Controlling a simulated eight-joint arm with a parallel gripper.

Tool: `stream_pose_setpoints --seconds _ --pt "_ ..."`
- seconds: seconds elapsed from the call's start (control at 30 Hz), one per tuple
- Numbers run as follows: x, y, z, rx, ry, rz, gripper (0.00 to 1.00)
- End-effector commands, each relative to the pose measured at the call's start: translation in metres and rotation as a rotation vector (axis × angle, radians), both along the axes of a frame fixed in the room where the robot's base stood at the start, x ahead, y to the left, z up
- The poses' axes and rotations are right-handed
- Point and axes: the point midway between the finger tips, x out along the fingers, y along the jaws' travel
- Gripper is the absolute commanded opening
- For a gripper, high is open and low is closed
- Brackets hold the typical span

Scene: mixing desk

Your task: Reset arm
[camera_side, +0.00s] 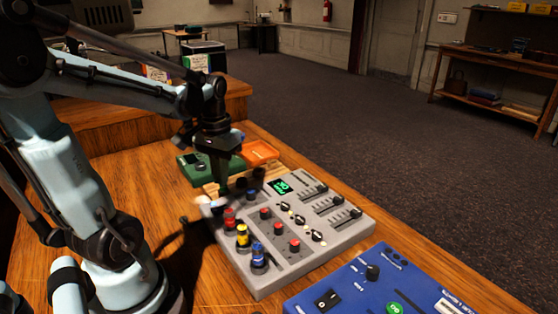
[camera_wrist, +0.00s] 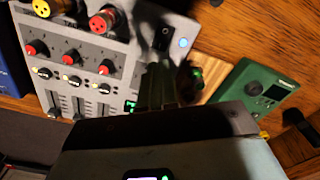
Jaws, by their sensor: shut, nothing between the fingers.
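My gripper (camera_side: 222,188) points down over the far left corner of the grey mixing console (camera_side: 275,268). Its dark fingers are shut and empty. I cannot tell whether the tips touch the console. In the wrist view, my gripper (camera_wrist: 155,82) covers part of the console (camera_wrist: 135,60) beside a black switch (camera_wrist: 164,38) and a lit blue button (camera_wrist: 183,43). Red (camera_side: 230,218), yellow (camera_side: 243,237) and blue (camera_side: 259,257) plugs stand upright along the console's near left side.
A green device (camera_side: 192,170) and an orange tray (camera_side: 262,150) lie behind the console, near a wooden strip (camera_wrist: 217,78). A blue device (camera_side: 345,290) stands at the front right. A raised wooden ledge (camera_side: 130,130) borders the desk at the back left.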

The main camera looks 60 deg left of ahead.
Motion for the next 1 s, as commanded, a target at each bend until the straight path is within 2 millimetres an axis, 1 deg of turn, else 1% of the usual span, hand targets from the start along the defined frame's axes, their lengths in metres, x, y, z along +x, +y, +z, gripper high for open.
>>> stream_pose_setpoints --seconds 0.3,0.37,0.43,0.47,0.57,0.7,0.8,0.9,1.0 --pt "0.000 0.000 0.001 0.001 -0.001 -0.001 0.00" --pt "0.001 -0.003 0.002 0.006 -0.010 -0.011 0.00" --pt "0.006 -0.012 0.003 0.022 -0.036 -0.041 0.00" --pt "0.009 -0.017 0.004 0.032 -0.053 -0.060 0.00" --pt "0.021 -0.043 0.007 0.077 -0.144 -0.150 0.00" --pt "0.037 -0.088 0.013 0.133 -0.314 -0.297 0.00" --pt "0.043 -0.117 0.016 0.153 -0.428 -0.387 0.00" --pt "0.046 -0.139 0.019 0.160 -0.519 -0.453 0.00" --pt "0.048 -0.153 0.022 0.162 -0.578 -0.492 0.00"
